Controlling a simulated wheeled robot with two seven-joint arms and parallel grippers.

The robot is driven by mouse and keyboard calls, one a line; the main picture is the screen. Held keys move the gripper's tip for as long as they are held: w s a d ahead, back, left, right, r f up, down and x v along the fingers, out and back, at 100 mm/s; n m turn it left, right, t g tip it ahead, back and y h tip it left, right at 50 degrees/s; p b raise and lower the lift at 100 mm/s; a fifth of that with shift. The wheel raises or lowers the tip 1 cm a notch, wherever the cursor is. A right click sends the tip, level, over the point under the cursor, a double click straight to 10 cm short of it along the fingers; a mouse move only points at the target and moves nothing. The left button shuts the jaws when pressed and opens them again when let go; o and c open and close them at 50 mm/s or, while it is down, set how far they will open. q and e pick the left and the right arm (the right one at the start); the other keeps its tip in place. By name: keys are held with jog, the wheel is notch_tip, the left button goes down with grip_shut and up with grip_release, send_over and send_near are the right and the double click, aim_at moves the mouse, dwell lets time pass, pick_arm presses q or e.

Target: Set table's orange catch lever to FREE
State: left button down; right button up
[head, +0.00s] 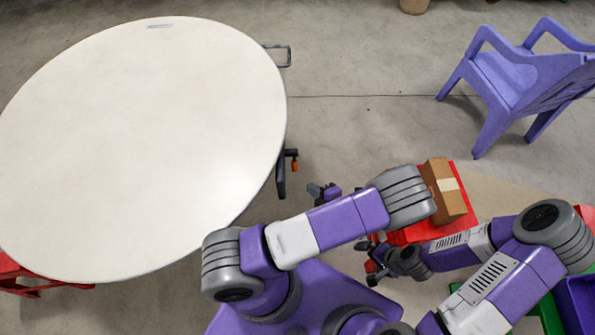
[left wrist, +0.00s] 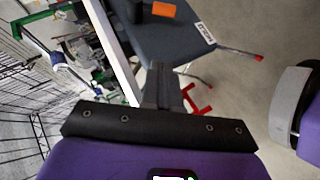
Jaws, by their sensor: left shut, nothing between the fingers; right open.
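The round white table (head: 140,140) fills the left of the head view. Its orange catch lever (head: 294,164) sticks out at the right rim, beside a black bracket (head: 281,176). My left gripper (head: 314,190) is just right of and below the lever, apart from it. In the left wrist view its fingers (left wrist: 160,70) are shut and empty. Beyond them is a dark panel (left wrist: 180,40) with an orange piece (left wrist: 164,9), likely the lever, and a white label (left wrist: 203,32) too small to read. My right gripper (head: 371,262) is open and empty, lower right of the left one.
A cardboard box (head: 447,190) sits on a red surface (head: 467,200) right of my left arm. A purple chair (head: 510,80) stands at the upper right. A metal loop (head: 284,55) juts from the table's upper right rim. The floor between table and chair is clear.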

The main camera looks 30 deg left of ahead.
pick_arm(q)
jog(key=w+d+f+b+x, duration=0.1)
jog(key=b+x, duration=0.3)
jog(key=x, duration=0.8)
jog(key=shift+w+f, duration=0.25)
jog(key=shift+w, duration=0.55)
jog(key=shift+a+f, duration=0.1)
